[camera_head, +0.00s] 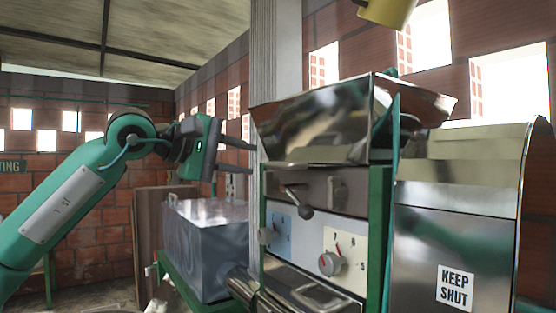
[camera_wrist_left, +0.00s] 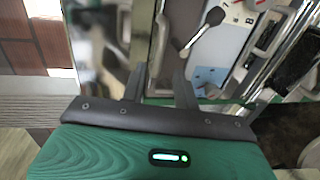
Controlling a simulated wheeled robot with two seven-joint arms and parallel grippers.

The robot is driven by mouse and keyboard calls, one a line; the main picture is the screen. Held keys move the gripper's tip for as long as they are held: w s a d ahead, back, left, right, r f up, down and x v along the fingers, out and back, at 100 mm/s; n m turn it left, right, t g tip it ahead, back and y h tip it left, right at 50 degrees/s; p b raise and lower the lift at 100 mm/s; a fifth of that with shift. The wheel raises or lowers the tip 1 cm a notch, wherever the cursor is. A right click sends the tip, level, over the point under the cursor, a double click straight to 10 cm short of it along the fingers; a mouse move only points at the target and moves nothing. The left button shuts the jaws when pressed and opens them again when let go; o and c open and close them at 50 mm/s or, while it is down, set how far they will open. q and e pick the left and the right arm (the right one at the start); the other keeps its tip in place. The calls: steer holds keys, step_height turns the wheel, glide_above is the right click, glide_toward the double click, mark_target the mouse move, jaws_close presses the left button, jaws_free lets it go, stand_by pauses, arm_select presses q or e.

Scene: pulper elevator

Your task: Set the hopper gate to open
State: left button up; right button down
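The steel hopper (camera_head: 315,122) stands on top of the green-framed machine. Below it, a short gate lever (camera_head: 297,200) with a dark round knob points down and to the right on a steel front plate (camera_head: 340,188). A lever with a dark end also shows in the left wrist view (camera_wrist_left: 198,33), beyond my fingers; it looks like the same one. My left gripper (camera_head: 238,156) is open and empty, to the left of the hopper and above the lever, apart from both. Its two fingers also show in the left wrist view (camera_wrist_left: 159,82). My right gripper is out of view.
Below the lever are a blue dial panel (camera_head: 279,229) and a cream panel with a red-marked knob (camera_head: 330,263). A grey metal box (camera_head: 208,245) sits below my left gripper. A steel housing labelled KEEP SHUT (camera_head: 455,287) stands at right. A yellow object (camera_head: 388,11) hangs above.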

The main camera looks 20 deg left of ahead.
mark_target(275, 165)
arm_select(q)
steer(key=p+x, duration=0.2)
steer(key=x, duration=0.5)
steer(key=shift+w+d, duration=0.15)
steer(key=shift+w, duration=0.05)
steer(key=shift+w+d+f+p, duration=0.2)
steer(key=shift+w+d+p, duration=0.1)
steer(key=shift+w, duration=0.1)
jaws_close()
